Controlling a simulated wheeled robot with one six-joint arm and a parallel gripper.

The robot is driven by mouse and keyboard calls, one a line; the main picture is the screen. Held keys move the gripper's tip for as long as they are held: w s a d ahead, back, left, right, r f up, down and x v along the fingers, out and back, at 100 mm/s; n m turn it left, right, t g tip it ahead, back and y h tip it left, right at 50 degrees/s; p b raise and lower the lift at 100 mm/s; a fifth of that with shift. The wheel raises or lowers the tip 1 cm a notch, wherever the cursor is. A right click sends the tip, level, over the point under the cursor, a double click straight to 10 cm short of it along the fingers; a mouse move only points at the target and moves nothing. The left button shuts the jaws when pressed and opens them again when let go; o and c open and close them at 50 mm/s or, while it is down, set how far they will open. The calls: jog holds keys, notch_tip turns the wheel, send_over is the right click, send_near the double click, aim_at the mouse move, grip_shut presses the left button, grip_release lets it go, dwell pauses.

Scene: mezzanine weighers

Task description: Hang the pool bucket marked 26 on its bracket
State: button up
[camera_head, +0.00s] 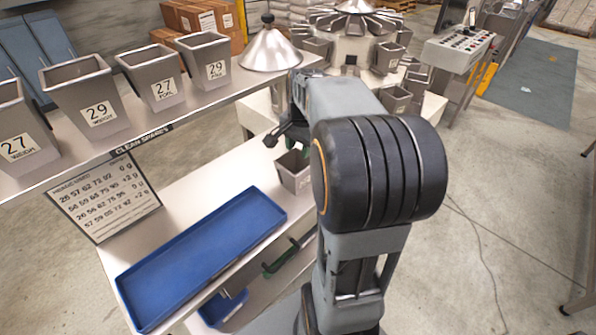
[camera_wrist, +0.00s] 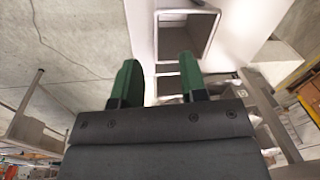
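A grey metal bucket (camera_head: 293,170) stands on the lower bench, partly behind my arm. A label shows on its side, but I cannot read its number. My gripper (camera_head: 284,137) is just above and behind this bucket in the head view. In the wrist view my gripper (camera_wrist: 160,68) has its two green fingers apart with nothing held. A bucket's open rim (camera_wrist: 214,30) shows ahead of the fingers, more toward the right one. The weigher (camera_head: 355,45) stands at the back with several buckets around it. I cannot pick out an empty bracket.
The upper shelf (camera_head: 190,105) bears buckets marked 27 WEIGH (camera_head: 20,140), 29 WEIGH (camera_head: 90,100), 27 POOL (camera_head: 158,85) and 29 POOL (camera_head: 208,65), plus a metal cone (camera_head: 268,50). A blue tray (camera_head: 200,258) and a number card (camera_head: 105,200) are below. A control panel (camera_head: 460,45) stands back right.

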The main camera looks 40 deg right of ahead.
jog(key=d+f+m, duration=0.1)
jog(key=d+m, duration=0.1)
jog(key=d, duration=0.2)
send_over(306, 179)
jog(key=f, duration=0.7)
jog(key=shift+s, duration=0.25)
jog(key=shift+w+f+p, duration=0.15)
jog(key=shift+f+p, duration=0.05)
jog(key=shift+f, duration=1.4)
jog(key=shift+w+f+p, duration=0.1)
jog(key=shift+f+p, duration=0.1)
jog(key=shift+f, duration=1.35)
jog(key=shift+f, duration=0.25)
grip_shut()
